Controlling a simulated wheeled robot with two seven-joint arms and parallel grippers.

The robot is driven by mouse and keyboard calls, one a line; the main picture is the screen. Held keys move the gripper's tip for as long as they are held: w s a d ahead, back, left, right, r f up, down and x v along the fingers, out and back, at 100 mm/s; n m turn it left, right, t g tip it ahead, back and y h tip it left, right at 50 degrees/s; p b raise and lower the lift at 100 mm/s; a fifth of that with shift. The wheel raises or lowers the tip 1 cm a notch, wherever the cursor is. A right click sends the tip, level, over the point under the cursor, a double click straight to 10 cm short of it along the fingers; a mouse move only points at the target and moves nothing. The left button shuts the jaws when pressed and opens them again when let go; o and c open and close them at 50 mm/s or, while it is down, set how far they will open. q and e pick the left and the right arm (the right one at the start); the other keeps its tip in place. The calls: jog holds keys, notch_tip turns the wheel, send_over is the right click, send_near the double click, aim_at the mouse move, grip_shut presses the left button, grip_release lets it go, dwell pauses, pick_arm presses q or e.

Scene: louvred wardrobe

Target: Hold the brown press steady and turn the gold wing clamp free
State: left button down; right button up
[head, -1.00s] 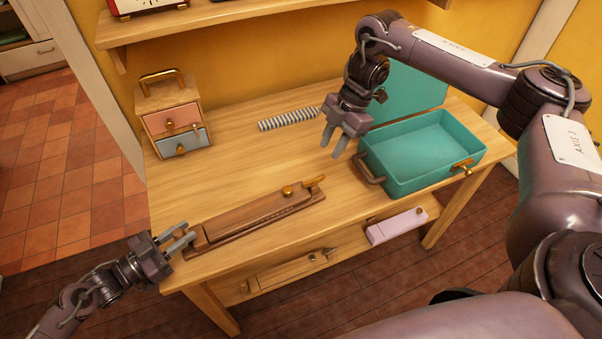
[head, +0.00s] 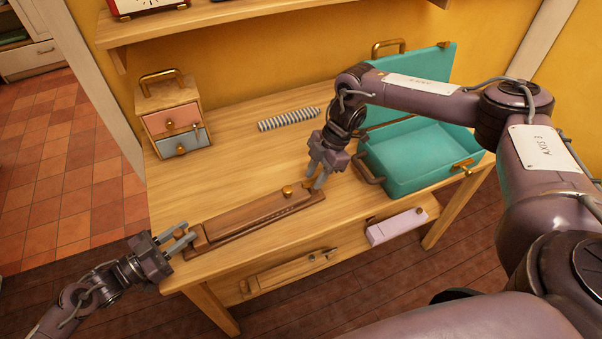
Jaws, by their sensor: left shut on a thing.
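The brown press (head: 245,219) lies lengthwise near the table's front edge, with a round gold knob (head: 287,191) near its right end. My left gripper (head: 188,237) is shut on the press's left end. My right gripper (head: 315,184) is over the press's right end, fingers pointing down and apart, at the gold wing clamp. The clamp is now hidden behind those fingers; I cannot tell whether they touch it.
A teal open case (head: 415,160) stands close right of my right gripper. A striped rod (head: 289,119) lies behind. A small drawer box (head: 172,118) stands at the back left. A lower shelf holds a pale pink box (head: 396,227) and a wooden tool (head: 290,270).

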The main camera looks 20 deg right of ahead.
jog(key=shift+f, duration=0.1)
grip_shut()
dwell(0.4)
jog(key=n+g, duration=0.1)
jog(key=n, duration=0.2)
jog(key=n+g+h, duration=0.1)
jog(key=n, duration=0.2)
jog(key=shift+w+a+n, duration=0.15)
jog(key=shift+w+n, duration=0.05)
jog(key=shift+n, duration=0.1)
jog(key=n+g, duration=0.1)
jog(key=n, duration=0.1)
jog(key=n+h, duration=0.1)
jog(key=n, duration=0.2)
jog(key=shift+a+g+h, duration=0.1)
jog(key=shift+g+h, duration=0.2)
jog(key=shift+g, duration=0.1)
jog(key=n+h, duration=0.1)
jog(key=n, duration=0.2)
jog(key=n+h, duration=0.1)
jog(key=n, duration=0.2)
jog(key=shift+a+g, duration=0.15)
jog(key=shift+g, duration=0.15)
jog(key=shift+n, duration=0.3)
